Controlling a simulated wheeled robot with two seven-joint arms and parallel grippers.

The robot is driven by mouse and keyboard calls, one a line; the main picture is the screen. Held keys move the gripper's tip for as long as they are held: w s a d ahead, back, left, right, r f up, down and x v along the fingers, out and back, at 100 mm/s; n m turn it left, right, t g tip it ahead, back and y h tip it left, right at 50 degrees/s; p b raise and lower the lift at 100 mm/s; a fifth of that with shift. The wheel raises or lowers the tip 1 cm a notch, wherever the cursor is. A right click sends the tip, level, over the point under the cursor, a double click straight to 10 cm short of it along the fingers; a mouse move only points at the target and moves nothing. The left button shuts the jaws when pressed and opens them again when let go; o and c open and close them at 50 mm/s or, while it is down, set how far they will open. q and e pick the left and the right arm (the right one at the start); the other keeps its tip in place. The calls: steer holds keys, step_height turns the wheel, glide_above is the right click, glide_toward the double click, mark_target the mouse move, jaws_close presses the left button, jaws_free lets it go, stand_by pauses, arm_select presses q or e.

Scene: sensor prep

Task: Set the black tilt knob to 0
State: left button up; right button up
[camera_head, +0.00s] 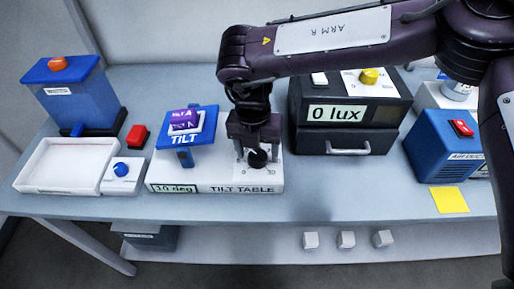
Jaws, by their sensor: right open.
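The black tilt knob (257,158) sits on the white top of the tilt table base (214,180), right of the tilting stage. My right gripper (256,147) points down over the knob with open fingers, close around or just above it; I cannot tell whether they touch it. The base's display (172,189) seems to read 30 deg. The blue tilt stage (186,131) marked TILT is tilted and carries a purple-marked item (184,118). My left gripper is not in view.
A black light box (350,120) showing 0 lux stands right of my gripper. A blue air duct unit (447,145), a yellow note (449,199), a blue bin (76,98), a white tray (63,166) and a blue-knobbed box (122,174) surround it. The front table strip is clear.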

steer(key=c, duration=1)
steer(key=shift+n, duration=0.3)
steer(key=n+p, duration=0.1)
steer(key=n, duration=0.7)
steer(key=shift+t, duration=0.3)
steer(key=n, duration=0.4)
steer(key=shift+n+y, duration=0.3)
steer(key=shift+n, duration=2.5)
